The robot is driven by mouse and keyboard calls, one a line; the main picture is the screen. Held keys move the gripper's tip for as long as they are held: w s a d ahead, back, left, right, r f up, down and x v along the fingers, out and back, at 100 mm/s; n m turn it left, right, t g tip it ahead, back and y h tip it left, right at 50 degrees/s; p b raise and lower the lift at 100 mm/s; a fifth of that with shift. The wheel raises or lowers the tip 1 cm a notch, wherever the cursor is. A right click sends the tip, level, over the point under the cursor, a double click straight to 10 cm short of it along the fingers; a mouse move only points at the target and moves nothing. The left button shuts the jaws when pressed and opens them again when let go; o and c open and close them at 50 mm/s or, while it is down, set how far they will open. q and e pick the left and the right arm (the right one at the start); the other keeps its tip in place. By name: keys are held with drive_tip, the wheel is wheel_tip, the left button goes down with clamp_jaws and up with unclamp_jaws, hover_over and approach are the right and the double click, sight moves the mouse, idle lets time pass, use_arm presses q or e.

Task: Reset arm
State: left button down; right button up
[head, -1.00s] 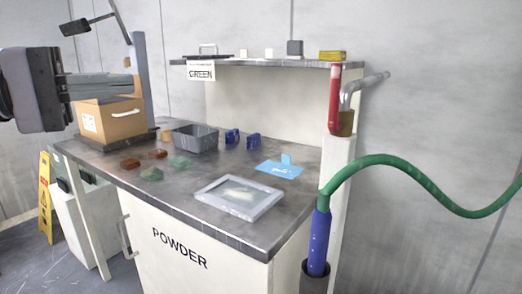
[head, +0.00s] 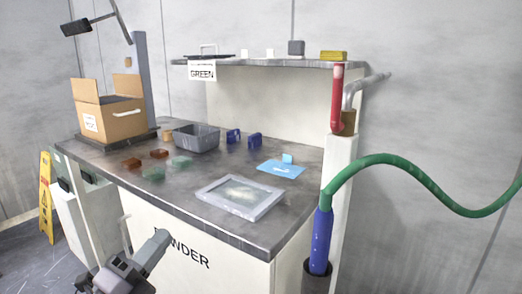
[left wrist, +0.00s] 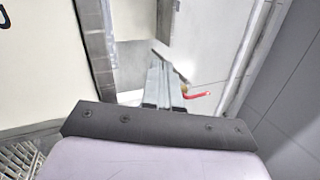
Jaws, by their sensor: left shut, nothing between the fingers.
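My left gripper (head: 160,240) is low at the left front of the workbench (head: 222,232), in front of its POWDER panel, and covers the first letters. In the left wrist view its two grey fingers (left wrist: 164,82) lie together with nothing between them. It is apart from everything on the bench top. My right gripper is in neither view.
The bench top holds an open cardboard box (head: 112,123), a grey bin (head: 196,138), small red and green blocks, blue holders, a blue card (head: 280,170) and a framed tray (head: 213,191). A green hose (head: 420,180) hangs at right.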

use_arm(q)
drive_tip(key=s+a+f+n+g+y, duration=0.15)
drive_tip(key=s+f+n+y, duration=0.25)
drive_tip(key=f+n, duration=0.5)
drive_tip(key=s+f+n+g+y, duration=0.35)
drive_tip(key=f+n, duration=0.25)
drive_tip(key=f, duration=0.5)
drive_tip(key=s+d+f+n+g, duration=0.1)
drive_tip(key=s+f+n+g, duration=0.4)
drive_tip(key=s+f+n, duration=0.6)
wheel_tip(320, 180, up, 12)
drive_tip(key=s+a+m+y+p, duration=0.1)
drive_tip(key=s+m+p, duration=0.1)
drive_tip(key=p, duration=1.2)
drive_tip(key=shift+a+m+t, duration=0.15)
drive_tip(key=shift+m+t, duration=0.25)
drive_tip(key=shift+m, duration=0.3)
drive_tip(key=shift+r, duration=0.1)
